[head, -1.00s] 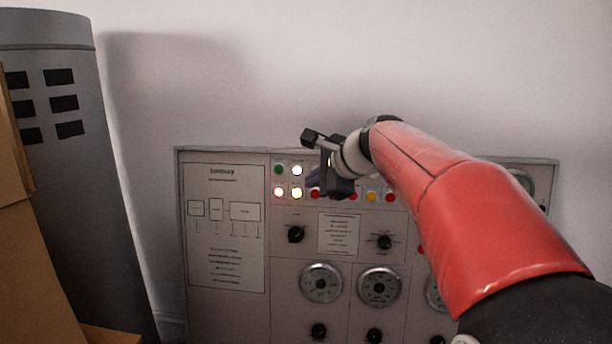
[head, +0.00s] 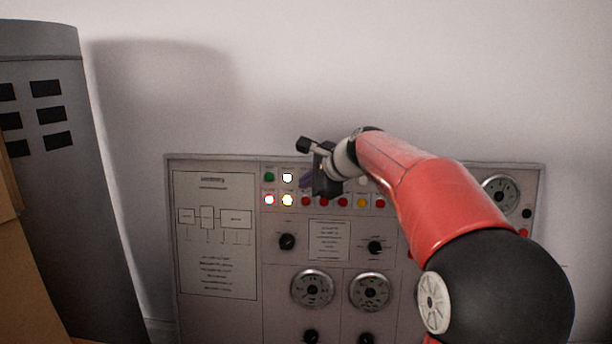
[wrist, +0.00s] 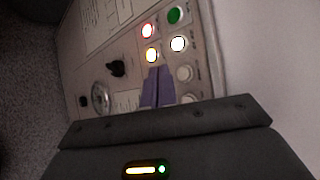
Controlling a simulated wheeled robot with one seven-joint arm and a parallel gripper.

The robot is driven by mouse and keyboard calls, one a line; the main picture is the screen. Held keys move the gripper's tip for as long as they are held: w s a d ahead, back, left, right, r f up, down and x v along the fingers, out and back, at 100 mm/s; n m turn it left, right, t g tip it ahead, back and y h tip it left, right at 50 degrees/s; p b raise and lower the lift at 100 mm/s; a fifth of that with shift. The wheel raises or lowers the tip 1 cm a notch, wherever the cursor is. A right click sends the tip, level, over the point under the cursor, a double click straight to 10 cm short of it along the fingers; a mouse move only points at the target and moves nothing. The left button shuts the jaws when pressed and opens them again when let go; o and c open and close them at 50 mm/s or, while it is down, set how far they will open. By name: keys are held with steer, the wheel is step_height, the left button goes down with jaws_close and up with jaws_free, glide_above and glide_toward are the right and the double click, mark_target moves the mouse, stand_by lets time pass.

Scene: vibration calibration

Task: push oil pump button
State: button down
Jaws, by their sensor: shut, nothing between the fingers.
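The grey control panel (head: 215,278) stands against the wall and carries rows of small buttons. The top row has a green button (head: 269,177) and a lit white one (head: 288,177). Below are a lit red button (head: 269,199), a lit yellow one (head: 288,200) and several red ones. The labels are too small to read, so I cannot tell which button is the oil pump's. My gripper (head: 306,180) is shut and empty in front of the button rows, right of the lit white button. Its purple fingers (wrist: 157,86) point at the panel in the wrist view; contact cannot be told.
Black knobs (head: 287,242) and round dials (head: 312,290) fill the panel's lower part. A grey cabinet (head: 50,190) and brown boxes (head: 25,285) stand at the left. My arm covers part of the panel's right side. The wall above is bare.

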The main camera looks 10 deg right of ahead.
steer(key=shift+w+d+f+p, duration=0.15)
steer(key=shift+w+d+p, duration=0.1)
steer(key=shift+w, duration=0.35)
steer(key=shift+w+d+f+p, duration=0.15)
steer(key=shift+w+p, duration=0.1)
steer(key=shift+w, duration=0.35)
steer(key=shift+w, duration=0.1)
stand_by(1.1)
steer(key=shift+w+d+p, duration=0.1)
steer(key=shift+w+p, duration=0.2)
steer(key=shift+p, duration=0.05)
steer(key=shift+w+d+p, duration=0.15)
steer(key=shift+w+p, duration=0.15)
steer(key=shift+w, duration=0.05)
stand_by(0.6)
steer(key=shift+f, duration=0.1)
steer(key=shift+s+a+b, duration=0.25)
steer(key=shift+s+b, duration=0.05)
steer(key=shift+s, duration=0.45)
